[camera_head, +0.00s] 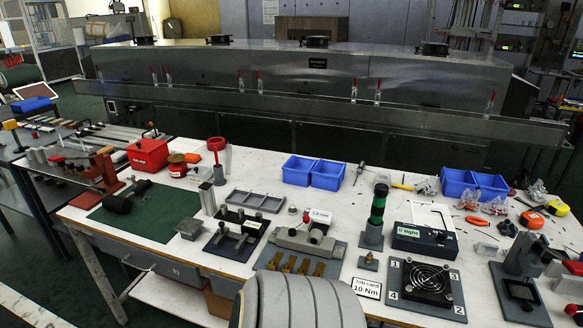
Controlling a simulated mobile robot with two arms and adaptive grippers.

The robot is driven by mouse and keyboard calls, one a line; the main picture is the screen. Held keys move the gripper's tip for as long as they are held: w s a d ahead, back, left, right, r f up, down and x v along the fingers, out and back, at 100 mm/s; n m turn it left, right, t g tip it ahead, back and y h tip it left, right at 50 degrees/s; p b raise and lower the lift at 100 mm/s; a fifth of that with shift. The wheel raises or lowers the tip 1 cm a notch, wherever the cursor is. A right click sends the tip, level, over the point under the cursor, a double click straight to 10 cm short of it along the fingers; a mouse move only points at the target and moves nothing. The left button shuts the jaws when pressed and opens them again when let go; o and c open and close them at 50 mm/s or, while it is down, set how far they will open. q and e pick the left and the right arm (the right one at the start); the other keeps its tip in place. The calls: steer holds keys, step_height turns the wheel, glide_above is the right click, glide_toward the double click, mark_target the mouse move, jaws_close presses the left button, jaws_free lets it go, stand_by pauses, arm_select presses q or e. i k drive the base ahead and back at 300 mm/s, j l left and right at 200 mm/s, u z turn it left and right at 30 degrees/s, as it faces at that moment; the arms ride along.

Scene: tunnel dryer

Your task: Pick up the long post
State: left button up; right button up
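A tall grey upright post (208,198) stands on the table left of centre, at the right edge of the green mat. It looks like the longest post there, but I cannot be sure it is the one named. A shorter grey cylinder (219,175) stands just behind it. Neither of my grippers is in view. A large ridged grey rounded body, which may be part of me, covers the table's front edge at bottom centre.
The green mat (150,215) has bare room. A red box (148,154) stands behind it. Blue bins (328,174) stand behind.

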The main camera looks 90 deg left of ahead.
mark_target(206, 198)
steer(key=u, duration=2.7)
